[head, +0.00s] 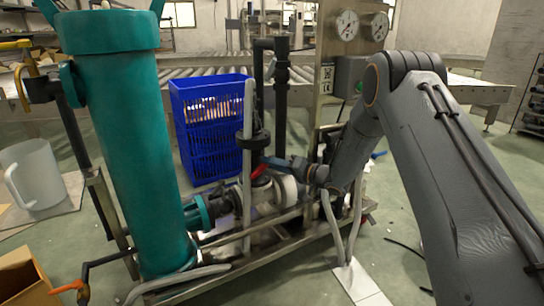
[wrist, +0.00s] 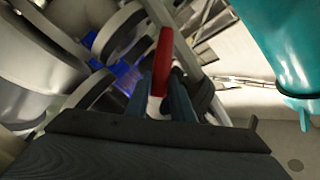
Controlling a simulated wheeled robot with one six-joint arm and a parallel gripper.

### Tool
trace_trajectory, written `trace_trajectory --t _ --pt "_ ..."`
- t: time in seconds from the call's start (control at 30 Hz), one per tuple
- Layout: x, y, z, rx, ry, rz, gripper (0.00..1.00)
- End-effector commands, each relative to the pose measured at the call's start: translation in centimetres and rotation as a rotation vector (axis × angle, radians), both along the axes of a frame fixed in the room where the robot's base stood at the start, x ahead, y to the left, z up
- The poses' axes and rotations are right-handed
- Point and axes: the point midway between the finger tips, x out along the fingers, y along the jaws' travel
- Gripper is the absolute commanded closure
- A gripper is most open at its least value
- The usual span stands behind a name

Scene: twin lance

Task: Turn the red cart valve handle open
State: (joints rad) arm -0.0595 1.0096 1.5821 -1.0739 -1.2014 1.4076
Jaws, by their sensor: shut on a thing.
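The red valve handle (head: 259,172) sits on the cart's pipework, low beside the grey vertical pipe. In the wrist view the red handle (wrist: 164,50) extends away from between my fingers. My gripper (head: 268,162) reaches in from the right and meets the handle. In the wrist view my gripper (wrist: 165,92) has its two fingers closed around the handle's near end, where a pale part also shows. The valve body under the handle is partly hidden. The cart (head: 240,262) carries the valve, pipes and a tall teal cylinder (head: 132,150).
A blue crate (head: 190,135) stands behind the pipework. Black vertical pipes (head: 281,95) and a panel with two gauges (head: 347,25) rise near my arm. A translucent jug (head: 35,180) is at the left. Open green floor lies at the front right.

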Motion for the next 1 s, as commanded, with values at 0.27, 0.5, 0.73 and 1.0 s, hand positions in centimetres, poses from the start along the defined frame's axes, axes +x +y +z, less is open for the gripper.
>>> trace_trajectory --t 0.27,0.5,0.73,1.0 --pt "-0.6 0.5 1.2 -0.22 -0.144 0.001 1.0" --pt "-0.9 1.1 1.7 -0.407 -0.272 0.001 1.0" --pt "-1.3 1.6 1.9 -0.573 -0.384 0.001 1.0" --pt "-1.5 2.2 1.9 -0.715 -0.481 0.001 1.0"
